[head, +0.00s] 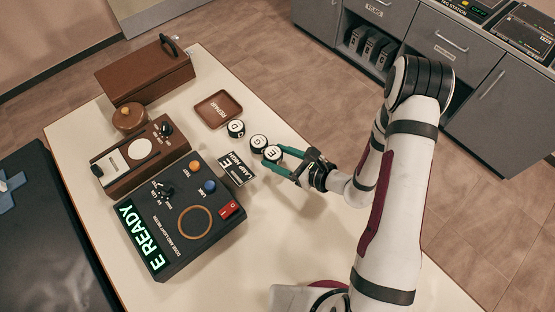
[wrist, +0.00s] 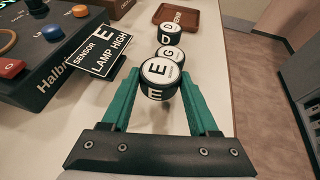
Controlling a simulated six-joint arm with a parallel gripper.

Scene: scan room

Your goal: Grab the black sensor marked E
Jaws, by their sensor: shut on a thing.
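The black sensor marked E (head: 273,152) is a short cylinder with a white labelled top, nearest my gripper in the row of three. It also shows in the wrist view (wrist: 159,77), with the letter E on its top and side. My gripper (head: 276,162) has its green fingers on either side of this sensor and is shut on it. The sensor is upright, at or close to the table top; I cannot tell if it touches. The sensor marked G (head: 258,142) is right beside it, and the sensor marked D (head: 236,128) is beyond that.
A black meter box (head: 180,218) displays "E READY". A brown repair tray (head: 218,108) lies behind the sensors. A brown device (head: 140,155) and a brown case (head: 146,75) stand farther left.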

